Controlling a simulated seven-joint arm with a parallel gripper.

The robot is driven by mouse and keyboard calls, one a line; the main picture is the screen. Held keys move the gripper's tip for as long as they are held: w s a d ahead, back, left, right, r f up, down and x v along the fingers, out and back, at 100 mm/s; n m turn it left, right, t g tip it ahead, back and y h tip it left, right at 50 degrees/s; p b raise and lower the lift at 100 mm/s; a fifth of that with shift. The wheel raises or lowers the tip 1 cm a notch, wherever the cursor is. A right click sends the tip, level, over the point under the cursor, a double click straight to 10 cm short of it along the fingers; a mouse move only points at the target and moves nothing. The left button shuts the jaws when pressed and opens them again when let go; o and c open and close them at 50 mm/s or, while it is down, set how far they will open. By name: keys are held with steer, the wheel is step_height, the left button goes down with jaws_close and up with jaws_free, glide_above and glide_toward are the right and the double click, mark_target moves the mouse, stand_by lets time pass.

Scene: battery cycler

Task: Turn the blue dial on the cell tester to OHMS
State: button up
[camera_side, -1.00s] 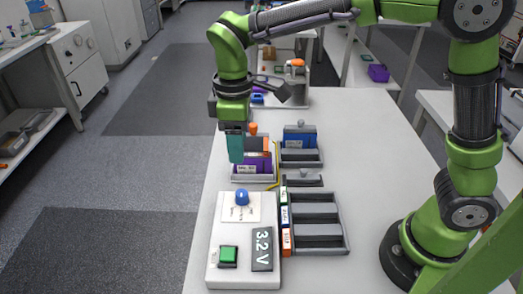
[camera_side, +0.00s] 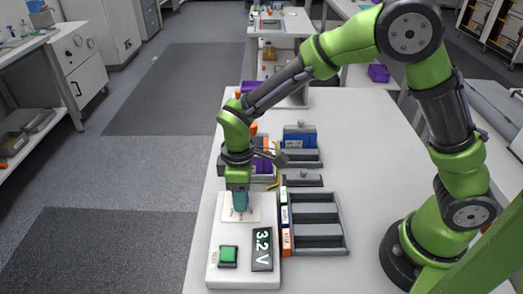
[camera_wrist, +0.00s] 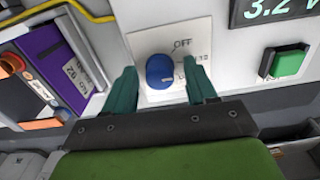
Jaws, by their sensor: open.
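The blue dial (camera_wrist: 159,71) sits on a pale label plate on the white cell tester (camera_side: 226,238). In the wrist view the word OFF shows beside the dial's far side; other label words are partly hidden by a fingertip. My gripper (camera_wrist: 162,85) has its two teal fingers apart, one on each side of the dial, with a visible gap on each side. In the side view my gripper (camera_side: 239,203) is low over the dial, which it hides. I cannot tell exactly which label the dial points to.
The tester carries a green button (camera_side: 228,257) and a display (camera_side: 262,249) reading 3.2 V. A grey slotted tray (camera_side: 318,222) stands just right of it. A purple battery pack (camera_wrist: 57,64) and a yellow cable (camera_wrist: 90,15) are close behind the tester.

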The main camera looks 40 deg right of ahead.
steer(key=shift+c, duration=0.3)
steer(key=c, duration=1)
steer(key=m, duration=0.4)
steer(key=shift+m, duration=2)
steer(key=o, duration=1.1)
steer(key=shift+c, duration=0.2)
